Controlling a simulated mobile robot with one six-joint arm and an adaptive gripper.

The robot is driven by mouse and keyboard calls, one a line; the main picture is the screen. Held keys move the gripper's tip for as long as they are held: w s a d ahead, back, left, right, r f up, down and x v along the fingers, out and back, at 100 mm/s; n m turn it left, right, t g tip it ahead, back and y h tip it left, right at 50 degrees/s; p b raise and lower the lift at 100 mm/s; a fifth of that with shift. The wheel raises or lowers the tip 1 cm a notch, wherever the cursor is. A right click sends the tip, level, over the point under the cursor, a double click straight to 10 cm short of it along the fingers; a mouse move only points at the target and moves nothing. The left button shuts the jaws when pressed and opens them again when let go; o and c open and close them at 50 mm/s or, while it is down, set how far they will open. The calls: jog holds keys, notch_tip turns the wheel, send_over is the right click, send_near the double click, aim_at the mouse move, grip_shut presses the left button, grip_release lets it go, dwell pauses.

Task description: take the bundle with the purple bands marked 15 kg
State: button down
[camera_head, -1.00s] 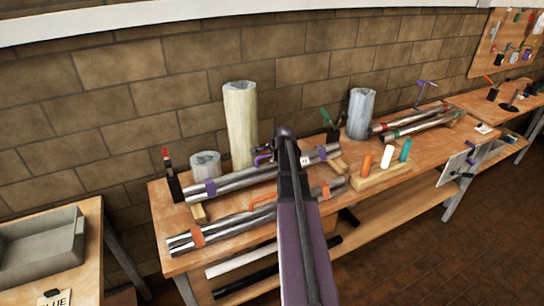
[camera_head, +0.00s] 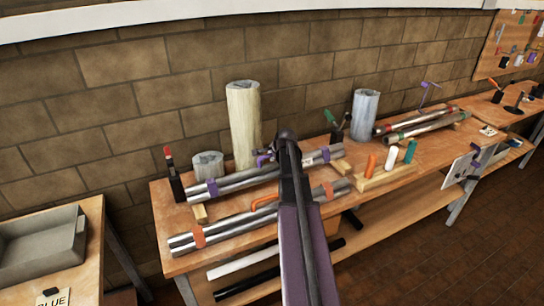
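The purple-banded bundle (camera_head: 236,182) of metal tubes lies at the back of the wooden workbench (camera_head: 190,262), resting on small wooden blocks. It has a purple band near each end and a purple handle near its middle. My arm crosses in front of its middle, and no weight mark is readable. An orange-banded bundle (camera_head: 228,228) with an orange handle lies in front of it, nearer the bench edge. My arm reaches up from the bottom of the picture over both bundles. My gripper is hidden behind the arm, so its fingers and any contact cannot be made out.
A cream roll (camera_head: 243,125) and a grey roll (camera_head: 208,166) stand behind the bundles. Right are a wooden block with coloured pegs (camera_head: 374,182), a pale blue roll (camera_head: 364,115) and red- and green-banded tubes (camera_head: 424,124). A grey bin (camera_head: 40,243) stands on the left table.

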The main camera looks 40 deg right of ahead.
jog(key=shift+w+r, duration=0.1)
jog(key=shift+r, duration=0.1)
jog(key=shift+r+p, duration=0.15)
jog(key=shift+p, duration=0.25)
jog(key=shift+r+p, duration=3.1)
jog(key=shift+r, duration=0.05)
jog(key=shift+r, duration=0.15)
